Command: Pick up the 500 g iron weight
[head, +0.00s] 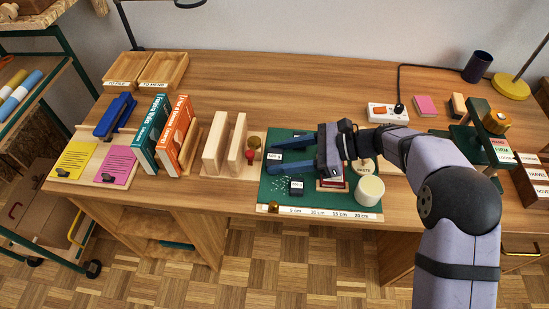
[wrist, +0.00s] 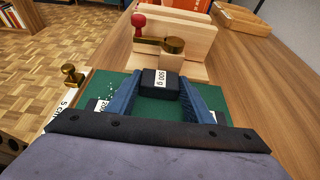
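The 500 g iron weight (head: 275,156) is a small dark block with a white label, sitting on the green mat (head: 285,205). It also shows in the wrist view (wrist: 160,82), between the two blue fingers. My gripper (head: 269,156) is low over the mat, open, with one finger on each side of the weight. In the head view a gap shows between the weight and the fingers. A second dark weight (head: 297,187), labelled 200 g, stands on the mat nearer the front edge. In the wrist view my gripper (wrist: 162,88) partly hides it.
Wooden bookends (head: 226,146) with a brass and red piece beside them stand just left of the mat. A cream jar (head: 369,190) and a ruler strip (head: 325,213) are at the mat's right and front. Books (head: 173,134) stand farther left.

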